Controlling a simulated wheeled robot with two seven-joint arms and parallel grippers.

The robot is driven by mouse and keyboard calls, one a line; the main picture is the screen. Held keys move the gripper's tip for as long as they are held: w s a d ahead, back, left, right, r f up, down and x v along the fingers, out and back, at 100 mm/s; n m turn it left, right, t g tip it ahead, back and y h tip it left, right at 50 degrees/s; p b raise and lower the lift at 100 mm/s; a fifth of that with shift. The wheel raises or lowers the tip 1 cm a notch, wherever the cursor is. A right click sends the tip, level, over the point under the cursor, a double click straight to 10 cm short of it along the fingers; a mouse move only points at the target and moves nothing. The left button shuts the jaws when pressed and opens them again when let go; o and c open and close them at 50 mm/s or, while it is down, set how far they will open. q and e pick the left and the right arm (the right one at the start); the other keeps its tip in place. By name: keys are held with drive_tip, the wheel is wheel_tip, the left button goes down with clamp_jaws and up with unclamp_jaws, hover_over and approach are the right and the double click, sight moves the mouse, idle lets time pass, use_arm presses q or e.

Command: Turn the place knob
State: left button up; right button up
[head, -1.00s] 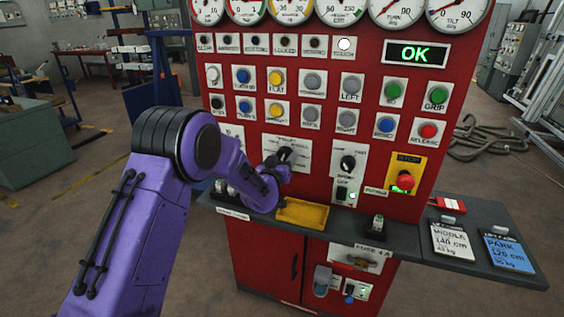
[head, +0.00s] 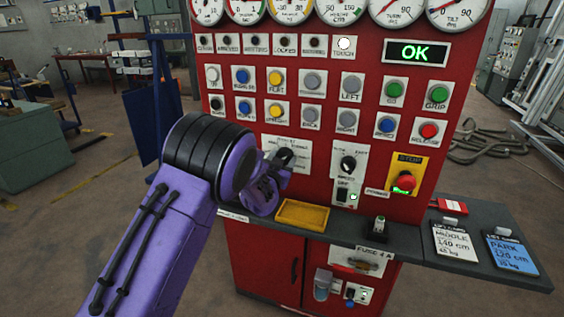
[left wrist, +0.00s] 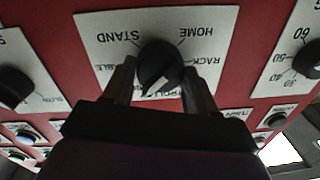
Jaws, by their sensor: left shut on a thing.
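The place knob (left wrist: 160,66) is a round black knob with a white pointer mark on a white plate (left wrist: 215,35). Its labels include STAND, HOME and RACK, upside down in the left wrist view; others are partly covered. The white mark faces the bottom of that view, toward a label partly hidden by my gripper. My left gripper (left wrist: 160,85) is shut on the knob, one finger on each side. In the head view my left gripper (head: 284,157) is at the white plate on the red panel, and the knob is largely hidden. My right gripper is not in view.
Several buttons and gauges cover the red panel (head: 375,215). A black knob (head: 348,164) and a red stop button (head: 404,181) are to the right. A yellow tray (head: 302,214) is on the grey shelf below, with cards (head: 454,240) at its right end.

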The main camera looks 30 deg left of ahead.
use_arm(q)
drive_tip(key=shift+f, duration=0.15)
drive_tip(key=o, duration=1)
drive_tip(key=shift+o, duration=0.2)
drive_tip(key=b+v, duration=0.2)
drive_tip(key=v, duration=0.8)
drive_tip(key=shift+s, duration=0.3)
